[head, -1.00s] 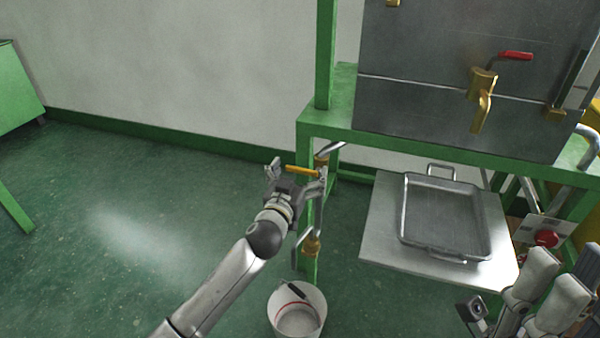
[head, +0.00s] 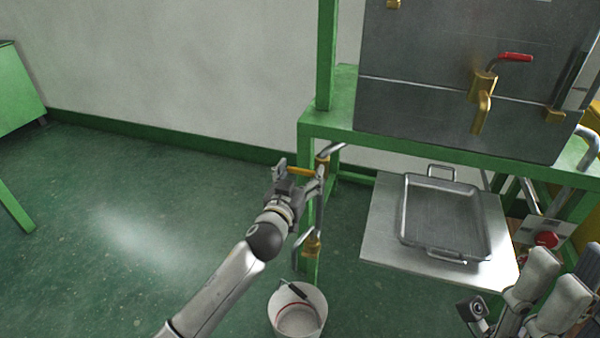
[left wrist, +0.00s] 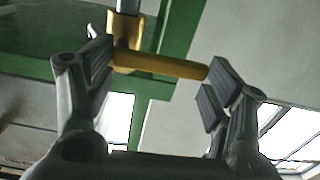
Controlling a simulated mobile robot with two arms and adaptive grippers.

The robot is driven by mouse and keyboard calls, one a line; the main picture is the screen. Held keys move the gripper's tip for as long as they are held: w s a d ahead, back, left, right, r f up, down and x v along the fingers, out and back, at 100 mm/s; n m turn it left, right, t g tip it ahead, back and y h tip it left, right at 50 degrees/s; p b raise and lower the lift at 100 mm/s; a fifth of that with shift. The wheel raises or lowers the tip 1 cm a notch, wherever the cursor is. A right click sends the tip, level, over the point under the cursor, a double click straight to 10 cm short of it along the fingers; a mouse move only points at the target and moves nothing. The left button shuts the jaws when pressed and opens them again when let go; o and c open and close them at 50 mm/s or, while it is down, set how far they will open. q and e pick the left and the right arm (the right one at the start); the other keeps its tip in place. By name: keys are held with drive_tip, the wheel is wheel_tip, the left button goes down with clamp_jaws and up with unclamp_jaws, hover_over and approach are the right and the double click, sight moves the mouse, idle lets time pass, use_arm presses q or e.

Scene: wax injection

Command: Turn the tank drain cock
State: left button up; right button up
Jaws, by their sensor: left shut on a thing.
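The cock with a yellow lever (head: 300,170) is on the pipe beside the green frame's leg, below the tank (head: 430,60). Its brass body (head: 321,163) shows behind my gripper. My left gripper (head: 298,174) is shut on the yellow lever. In the left wrist view the lever (left wrist: 160,65) lies crosswise between the two finger pads (left wrist: 158,72), its brass fitting (left wrist: 125,30) near the left pad.
A white bucket (head: 297,320) stands on the floor below the pipe. A lower brass valve (head: 312,246) with a grey lever is under my gripper. A metal tray (head: 403,220) lies on a shelf (head: 375,235) to the right. The floor at left is clear.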

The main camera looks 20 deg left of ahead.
use_arm(q)
drive_tip(key=shift+w+a+r+n, duration=0.15)
drive_tip(key=shift+a+r+n, duration=0.05)
drive_tip(key=shift+r+n, duration=0.1)
drive_tip(key=n, duration=0.2)
drive_tip(key=shift+d+f+n+p, duration=0.1)
drive_tip(key=shift+f+n+p, duration=0.2)
drive_tip(key=shift+f+p, duration=0.1)
drive_tip(key=shift+d+f+n+p, duration=0.1)
drive_tip(key=shift+f+n+p, duration=0.2)
drive_tip(key=shift+n+p, duration=0.4)
drive_tip(key=shift+f+n+p, duration=0.3)
drive_tip(key=shift+n+p, duration=0.15)
drive_tip(key=shift+n, duration=0.45)
